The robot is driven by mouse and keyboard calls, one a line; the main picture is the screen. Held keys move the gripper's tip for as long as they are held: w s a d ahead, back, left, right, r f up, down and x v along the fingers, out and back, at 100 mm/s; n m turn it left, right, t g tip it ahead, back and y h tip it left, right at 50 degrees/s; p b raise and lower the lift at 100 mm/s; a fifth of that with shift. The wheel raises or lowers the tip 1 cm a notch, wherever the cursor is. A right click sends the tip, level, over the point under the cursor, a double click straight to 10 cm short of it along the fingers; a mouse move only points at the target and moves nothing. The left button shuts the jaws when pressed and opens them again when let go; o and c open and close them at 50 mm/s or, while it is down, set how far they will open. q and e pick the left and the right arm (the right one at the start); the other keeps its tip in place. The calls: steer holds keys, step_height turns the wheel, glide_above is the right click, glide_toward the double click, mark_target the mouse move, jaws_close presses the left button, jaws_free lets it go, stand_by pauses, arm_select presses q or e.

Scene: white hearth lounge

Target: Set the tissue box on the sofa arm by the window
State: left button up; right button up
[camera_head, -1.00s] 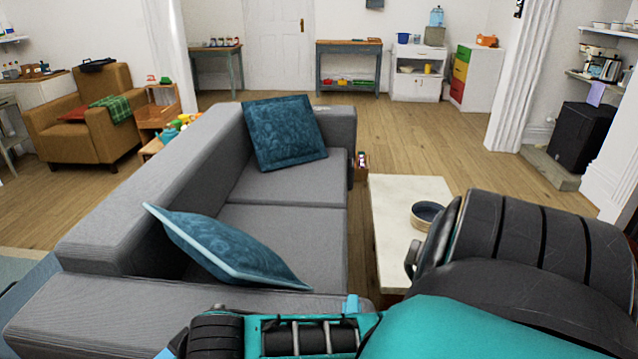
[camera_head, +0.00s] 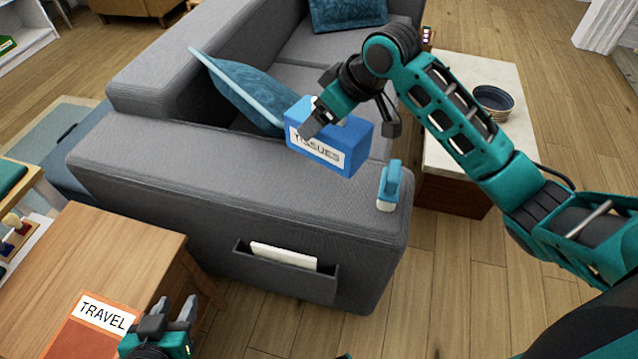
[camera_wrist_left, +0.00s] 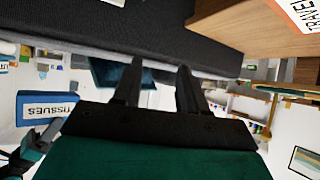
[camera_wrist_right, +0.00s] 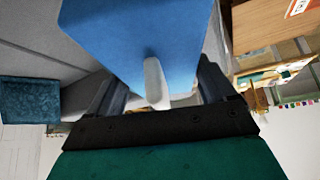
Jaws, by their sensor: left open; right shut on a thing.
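The tissue box (camera_head: 357,152) is blue with a white TISSUES label and a white tuft on top. My right gripper (camera_head: 350,118) is shut on it, with fingers along its sides. The box is held upright over the inner part of the grey sofa arm (camera_head: 190,170) and looks raised above it. It also shows in the left wrist view (camera_wrist_left: 35,108) and close up in the right wrist view (camera_wrist_right: 140,35), its white tuft between the fingers. My left gripper (camera_head: 174,308) is open and empty beside the wooden side table. No window is in view.
A teal cushion (camera_head: 235,90) leans behind the arm. The side table (camera_head: 100,255) holds a TRAVEL book (camera_head: 100,313). A pale coffee table (camera_head: 490,75) carries a bowl (camera_head: 493,100). The arm's middle and left are clear.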

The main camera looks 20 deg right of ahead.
steer(key=w+r+n, duration=0.1)
steer(key=r, duration=0.1)
steer(key=w+a+r+n+g+y+b, duration=0.1)
steer(key=r, duration=0.1)
steer(key=w+a+r+n, duration=0.1)
steer(key=r+n, duration=0.1)
steer(key=shift+w+r+g+y, duration=0.15)
steer(key=shift+w+g+y, duration=0.15)
steer(key=shift+g, duration=0.1)
step_height(320, 180, down, 13)
steer(key=b, duration=0.3)
steer(key=shift+f, duration=0.5)
step_height(320, 180, down, 5)
steer(key=shift+b, duration=0.75)
arm_select(q)
steer(key=f, duration=0.1)
steer(key=d+f, duration=0.1)
steer(key=f, duration=0.1)
steer(key=shift+w+d+f, duration=0.2)
steer(key=shift+w+f, duration=0.1)
steer(key=shift+f, duration=0.05)
arm_select(e)
steer(key=shift+f, duration=0.25)
steer(key=shift+f, duration=0.1)
steer(key=o, duration=1)
steer(key=shift+c, duration=0.2)
